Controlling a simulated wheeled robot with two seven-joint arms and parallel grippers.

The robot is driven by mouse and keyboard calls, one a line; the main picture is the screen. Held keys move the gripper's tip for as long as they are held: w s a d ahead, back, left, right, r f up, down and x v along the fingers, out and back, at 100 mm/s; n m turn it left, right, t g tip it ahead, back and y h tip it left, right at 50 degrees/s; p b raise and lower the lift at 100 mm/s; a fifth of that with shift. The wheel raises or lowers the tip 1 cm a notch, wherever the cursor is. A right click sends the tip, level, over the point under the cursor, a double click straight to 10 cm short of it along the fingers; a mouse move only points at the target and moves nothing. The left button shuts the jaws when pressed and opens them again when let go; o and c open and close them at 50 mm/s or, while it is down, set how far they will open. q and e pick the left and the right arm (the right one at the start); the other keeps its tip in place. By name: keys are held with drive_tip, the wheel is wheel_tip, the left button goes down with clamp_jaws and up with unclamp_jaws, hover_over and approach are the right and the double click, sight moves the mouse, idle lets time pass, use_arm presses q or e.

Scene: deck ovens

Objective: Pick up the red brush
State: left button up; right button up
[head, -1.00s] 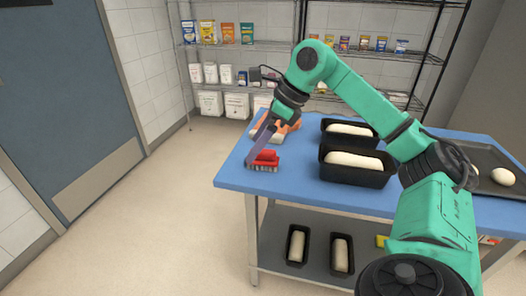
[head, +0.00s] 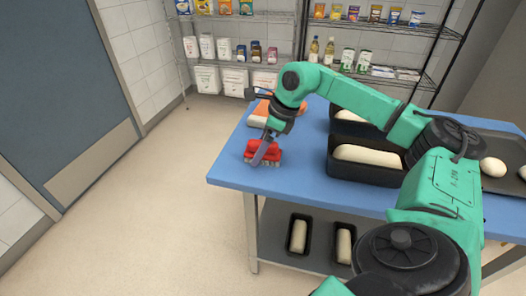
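The red brush (head: 273,151) lies on the blue tabletop near its left end, with its pale bristles down. My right gripper (head: 259,159) comes down over the brush from above. Its grey finger crosses the middle of the brush, and red shows on both sides of it. The far finger is hidden, so I cannot tell whether the gripper is open or closed on the handle. My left gripper is not in view.
Black loaf pans with dough (head: 367,155) stand right of the brush on the blue table (head: 300,180). An orange and white item (head: 260,112) lies behind it. A dark tray (head: 510,160) with dough balls is at right. Open floor lies left.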

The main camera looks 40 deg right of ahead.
sight(259, 141)
drive_tip(key=shift+w+a+f, duration=0.2)
drive_tip(key=shift+f, duration=0.35)
drive_tip(key=shift+w+f, duration=0.1)
drive_tip(key=shift+f, duration=0.1)
drive_tip(key=shift+r, duration=0.1)
clamp_jaws()
wheel_tip(259, 141, up, 20)
drive_tip(key=p, duration=0.4)
